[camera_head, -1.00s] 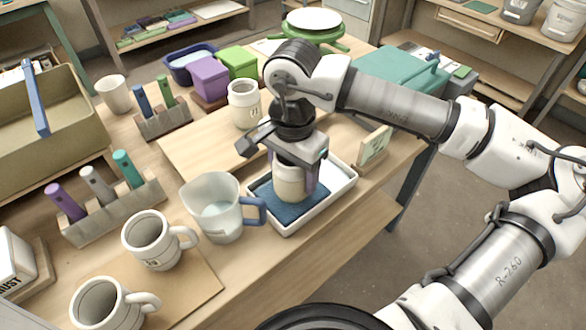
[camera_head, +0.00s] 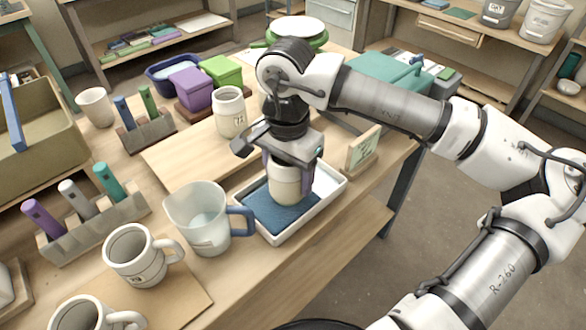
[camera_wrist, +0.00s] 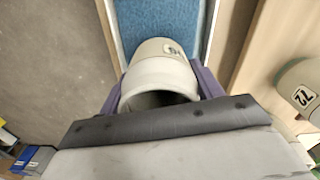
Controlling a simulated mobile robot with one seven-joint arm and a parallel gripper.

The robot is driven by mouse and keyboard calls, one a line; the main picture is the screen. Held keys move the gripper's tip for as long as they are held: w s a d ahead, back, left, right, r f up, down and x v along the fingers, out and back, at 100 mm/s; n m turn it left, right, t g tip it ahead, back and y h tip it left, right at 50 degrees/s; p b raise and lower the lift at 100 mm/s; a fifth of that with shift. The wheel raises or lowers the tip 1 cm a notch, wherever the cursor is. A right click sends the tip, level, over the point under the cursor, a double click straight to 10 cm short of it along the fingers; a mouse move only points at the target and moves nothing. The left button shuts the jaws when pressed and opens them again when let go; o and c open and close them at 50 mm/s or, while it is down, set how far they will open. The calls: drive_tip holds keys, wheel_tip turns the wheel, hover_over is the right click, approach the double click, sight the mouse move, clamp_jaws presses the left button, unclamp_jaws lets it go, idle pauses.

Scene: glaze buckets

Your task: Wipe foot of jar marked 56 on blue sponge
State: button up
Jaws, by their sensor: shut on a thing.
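The jar (camera_head: 286,184) is cream and upright, held over the blue sponge (camera_head: 272,212) that lies in a white tray (camera_head: 325,205). My gripper (camera_head: 286,172) is shut on the jar, with purple fingers on either side. The wrist view shows the jar (camera_wrist: 158,70) between the fingers, with the blue sponge (camera_wrist: 150,22) beyond its foot. Its label (camera_wrist: 174,49) is partly turned away and I cannot read it fully. The foot appears to be at the sponge surface; I cannot tell whether it touches.
A clear pitcher (camera_head: 205,222) with a blue handle stands close left of the tray. A jar marked 72 (camera_head: 229,113) stands behind on a board. A card stand (camera_head: 362,150) is right of the tray. Mugs (camera_head: 140,258) and a tool rack (camera_head: 95,225) are at left.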

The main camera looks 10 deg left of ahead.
drive_tip(key=shift+s+a+f+b, duration=0.1)
drive_tip(key=shift+s+a+b, duration=0.1)
drive_tip(key=shift+s+a, duration=0.45)
drive_tip(key=shift+s+a+r+b, duration=0.1)
drive_tip(key=shift+s+a+b, duration=0.2)
drive_tip(key=shift+s, duration=0.6)
drive_tip(key=shift+s+a+f+b, duration=0.15)
drive_tip(key=shift+s+a, duration=0.35)
drive_tip(key=shift+s, duration=0.25)
drive_tip(key=shift+w+d+r+b, duration=0.1)
drive_tip(key=shift+w+d+b, duration=0.15)
drive_tip(key=shift+w+d, duration=0.6)
drive_tip(key=shift+w+d+r+b, duration=0.1)
drive_tip(key=shift+w+d+b, duration=0.25)
drive_tip(key=shift+w, duration=0.8)
drive_tip(key=shift+w+d+b, duration=0.15)
drive_tip(key=shift+w+d, duration=0.55)
drive_tip(key=shift+w, duration=0.3)
drive_tip(key=shift+s+a+f+b, duration=0.1)
drive_tip(key=shift+s+a+b, duration=0.15)
drive_tip(key=shift+s+a, duration=0.6)
drive_tip(key=shift+s+a+r+b, duration=0.15)
drive_tip(key=shift+s+a, duration=0.25)
drive_tip(key=shift+s, duration=0.7)
drive_tip(key=shift+s+a+f+b, duration=0.15)
drive_tip(key=shift+s+a+b, duration=0.15)
drive_tip(key=shift+s+a, duration=0.55)
drive_tip(key=shift+s+d, duration=0.15)
wheel_tip(320, 180, up, 7)
drive_tip(key=p, duration=0.4)
